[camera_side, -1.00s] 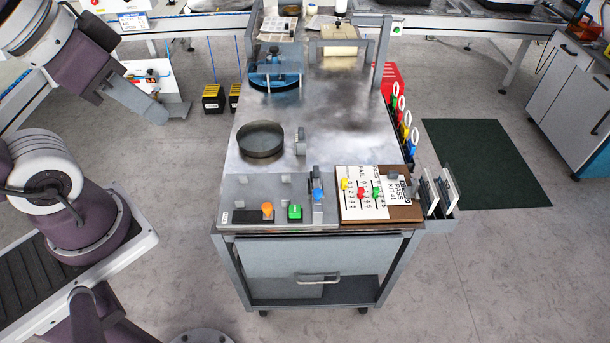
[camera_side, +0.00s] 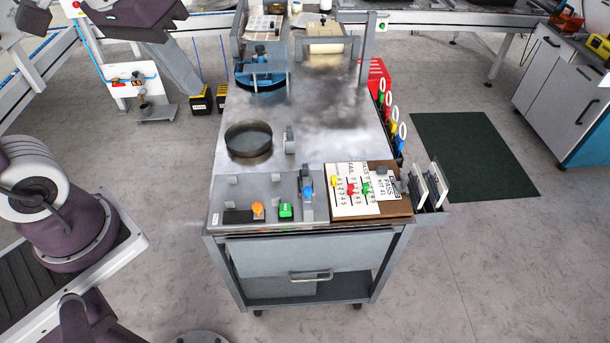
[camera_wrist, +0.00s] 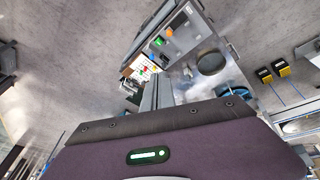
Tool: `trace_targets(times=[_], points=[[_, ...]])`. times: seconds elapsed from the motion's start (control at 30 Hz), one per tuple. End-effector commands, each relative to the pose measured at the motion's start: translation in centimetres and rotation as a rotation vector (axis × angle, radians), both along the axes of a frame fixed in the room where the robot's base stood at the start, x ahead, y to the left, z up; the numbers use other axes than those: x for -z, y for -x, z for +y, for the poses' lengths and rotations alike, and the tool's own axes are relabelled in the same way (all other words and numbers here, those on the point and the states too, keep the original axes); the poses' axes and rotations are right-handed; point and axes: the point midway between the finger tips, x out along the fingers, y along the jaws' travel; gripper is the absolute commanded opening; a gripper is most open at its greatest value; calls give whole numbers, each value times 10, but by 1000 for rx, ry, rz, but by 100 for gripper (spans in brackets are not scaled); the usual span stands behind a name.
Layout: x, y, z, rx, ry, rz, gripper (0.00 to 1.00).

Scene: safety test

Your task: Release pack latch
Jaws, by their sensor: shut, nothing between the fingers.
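A grey fixture plate (camera_side: 235,192) lies on the front left of the cart top. It carries an orange knob (camera_side: 257,209), a green block (camera_side: 285,211) and an upright grey bracket with a blue part (camera_side: 307,188). I cannot tell which part is the pack latch. The plate also shows in the wrist view (camera_wrist: 187,30).
A round dark pan (camera_side: 248,140) sits on the cart top behind the plate. A brown board with white cards (camera_side: 384,203) lies right of the plate. A blue clamp-like fixture (camera_side: 260,75) stands farther back. Colored tags (camera_side: 392,115) hang along the right edge.

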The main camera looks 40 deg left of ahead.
Motion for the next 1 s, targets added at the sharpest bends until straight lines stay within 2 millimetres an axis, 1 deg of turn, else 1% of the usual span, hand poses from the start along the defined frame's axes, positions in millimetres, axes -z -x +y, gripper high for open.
trace_targets(times=[0.03, 0.07, 0.1, 0.17, 0.2, 0.27, 0.3, 0.37, 0.4, 0.43, 0.5, 0.6, 0.7, 0.8, 1.0], points=[[5, -24, -1, -48, 31, 55, 0], [9, -38, -2, -82, 50, 85, 0], [16, -58, -4, -128, 75, 126, 0], [30, -86, -5, -197, 109, 188, 0], [43, -104, -6, -245, 129, 230, 0], [66, -130, -8, -315, 155, 293, 0], [83, -147, -8, -364, 171, 334, 0], [112, -168, -9, -436, 190, 393, 0], [131, -180, -9, -480, 200, 430, 0], [146, -187, -10, -511, 206, 456, 0], [177, -200, -10, -574, 216, 508, 0], [211, -210, -11, -640, 225, 560, 0], [230, -215, -12, -676, 229, 588, 0], [236, -216, -12, -688, 231, 596, 0], [236, -216, -12, -687, 230, 596, 0]])
